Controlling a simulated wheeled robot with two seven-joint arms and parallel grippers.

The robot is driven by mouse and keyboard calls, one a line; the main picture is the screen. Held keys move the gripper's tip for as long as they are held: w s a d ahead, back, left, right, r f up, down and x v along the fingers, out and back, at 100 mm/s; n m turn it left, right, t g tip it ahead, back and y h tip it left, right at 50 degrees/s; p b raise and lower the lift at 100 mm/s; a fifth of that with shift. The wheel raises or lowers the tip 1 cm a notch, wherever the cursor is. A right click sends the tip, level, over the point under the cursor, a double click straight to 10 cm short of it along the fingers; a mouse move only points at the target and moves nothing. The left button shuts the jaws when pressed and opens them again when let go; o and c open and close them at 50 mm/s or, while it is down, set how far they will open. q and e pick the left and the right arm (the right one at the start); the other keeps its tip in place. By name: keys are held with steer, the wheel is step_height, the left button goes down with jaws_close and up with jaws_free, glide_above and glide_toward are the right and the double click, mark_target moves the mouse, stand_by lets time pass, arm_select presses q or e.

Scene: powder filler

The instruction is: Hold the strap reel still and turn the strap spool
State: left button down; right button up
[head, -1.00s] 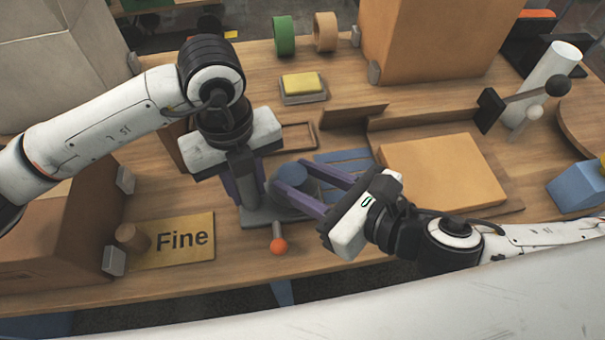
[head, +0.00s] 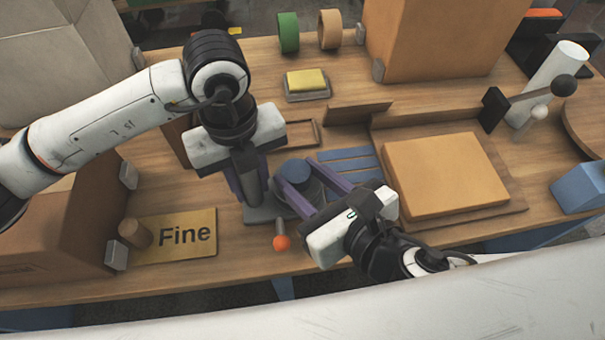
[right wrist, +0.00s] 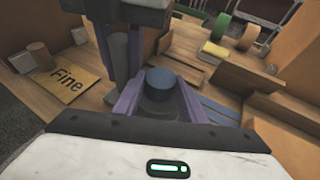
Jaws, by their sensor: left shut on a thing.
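The strap reel is a grey base (head: 262,214) with an upright grey post (head: 249,175); the post also shows in the right wrist view (right wrist: 119,58). My left gripper (head: 246,188) points down, its purple fingers shut around the post. The strap spool is a blue round cap (head: 294,172) right of the post, over a darker drum. In the right wrist view the cap (right wrist: 161,82) lies between the fingers of my right gripper (right wrist: 160,92). One purple finger is on each side, close to the cap; whether they touch it I cannot tell.
An orange-tipped lever (head: 281,242) stands in front of the reel. Blue strips (head: 347,160) lie behind the spool. A tan block (head: 445,175) sits on a wooden tray to the right. A "Fine" plate (head: 187,236) with a wooden peg lies to the left.

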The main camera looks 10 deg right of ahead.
steer(key=o, duration=0.4)
steer(key=shift+c, duration=0.2)
steer(key=shift+y, duration=0.3)
steer(key=n+y, duration=0.1)
steer(key=n+g+y, duration=0.2)
steer(key=shift+w+d+n, duration=0.25)
steer(key=shift+d+n, duration=0.1)
steer(key=shift+n, duration=0.05)
steer(key=n+g+y, duration=0.1)
steer(key=g, duration=0.1)
steer(key=n+g+y, duration=0.1)
steer(key=n, duration=0.1)
steer(key=shift+w+n+g+y, duration=0.2)
steer(key=shift+n+g+y, duration=0.1)
steer(key=shift+g, duration=0.1)
steer(key=shift+w+d+r+n+g, duration=0.1)
steer(key=shift+w+d+n+g, duration=0.05)
steer(key=shift+n+g, duration=0.2)
steer(key=v, duration=1.2)
steer(key=shift+f+y, duration=0.3)
steer(key=shift+d, duration=0.1)
